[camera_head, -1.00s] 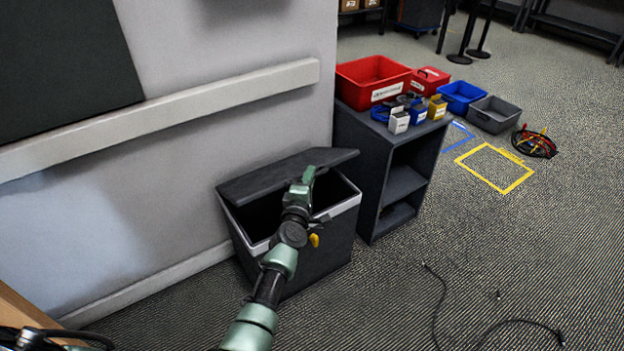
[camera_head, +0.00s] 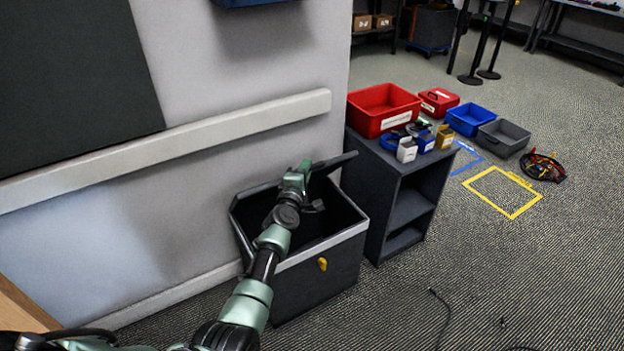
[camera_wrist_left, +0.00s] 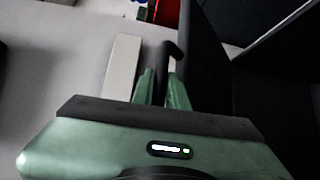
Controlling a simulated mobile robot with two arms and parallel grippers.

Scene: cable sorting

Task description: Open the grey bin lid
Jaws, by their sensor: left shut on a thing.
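The grey bin (camera_head: 318,283) stands on the floor against the wall, with a light rim and a yellow tag on its front. My arm hides part of the lid and opening. My right gripper is not in view.
A dark shelf unit (camera_head: 374,208) stands close to the bin's right, carrying a red bin (camera_head: 378,122) and small boxes. A pale rail (camera_head: 165,148) runs along the wall behind. Cables (camera_head: 442,318) lie on the floor at the front right.

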